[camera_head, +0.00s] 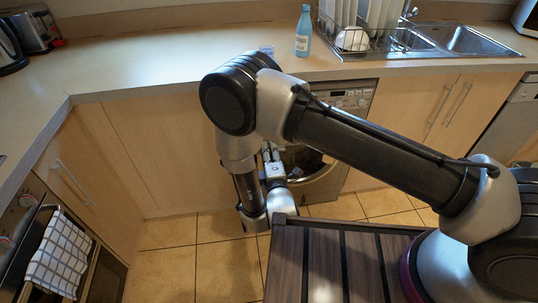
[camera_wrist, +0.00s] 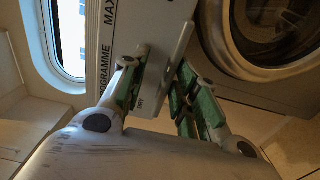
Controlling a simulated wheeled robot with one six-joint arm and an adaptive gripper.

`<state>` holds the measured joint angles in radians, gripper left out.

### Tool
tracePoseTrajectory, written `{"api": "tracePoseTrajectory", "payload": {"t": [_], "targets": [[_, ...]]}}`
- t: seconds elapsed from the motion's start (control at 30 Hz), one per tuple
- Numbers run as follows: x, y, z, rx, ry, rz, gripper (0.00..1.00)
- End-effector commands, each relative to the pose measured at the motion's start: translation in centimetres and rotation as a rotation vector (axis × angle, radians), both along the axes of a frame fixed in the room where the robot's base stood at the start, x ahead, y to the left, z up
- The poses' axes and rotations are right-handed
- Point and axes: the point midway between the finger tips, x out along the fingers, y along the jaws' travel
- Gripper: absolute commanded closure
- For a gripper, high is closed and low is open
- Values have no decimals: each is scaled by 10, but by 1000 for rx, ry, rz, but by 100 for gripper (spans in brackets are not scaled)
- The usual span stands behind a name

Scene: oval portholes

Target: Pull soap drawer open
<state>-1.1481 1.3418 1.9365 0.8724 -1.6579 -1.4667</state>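The washing machine (camera_head: 352,97) stands under the counter in the head view, partly hidden by my arm. In the wrist view its white front panel (camera_wrist: 118,38) appears rotated, with printed words such as "MAX" and "PROGRAMME". This looks like the soap drawer's front. A raised pale edge (camera_wrist: 181,45), possibly its grip lip, runs down towards the space between my fingers. My gripper (camera_wrist: 158,82) is open, its green-padded fingers apart close to the panel. I cannot tell whether they touch it. In the head view my gripper (camera_head: 271,154) is in front of the machine's upper left part. The drawer looks flush.
The round machine door (camera_wrist: 268,35) is right of the fingers in the wrist view. In the head view, a blue bottle (camera_head: 303,32) and dish rack (camera_head: 350,38) stand on the counter (camera_head: 150,60). Tiled floor (camera_head: 220,265) is clear at lower left.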

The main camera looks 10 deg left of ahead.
Motion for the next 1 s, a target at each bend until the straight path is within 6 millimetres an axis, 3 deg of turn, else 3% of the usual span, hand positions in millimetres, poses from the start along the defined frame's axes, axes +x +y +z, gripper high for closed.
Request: {"api": "tracePoseTrajectory", "payload": {"t": [0.13, 0.2, 0.27, 0.3, 0.33, 0.47, 0.63, 1.0], "targets": [[1, 1, 32, 6, -5, -1, 66], [0, 1, 48, 7, -9, -1, 43], [0, 1, 60, 6, -10, -2, 26], [0, 1, 68, 6, -10, -3, 19], [0, 0, 72, 5, -9, -3, 19], [-1, 0, 87, 2, -9, -3, 23], [-1, 0, 91, 0, -4, -2, 70], [5, -9, 84, -11, 4, -16, 70]]}}
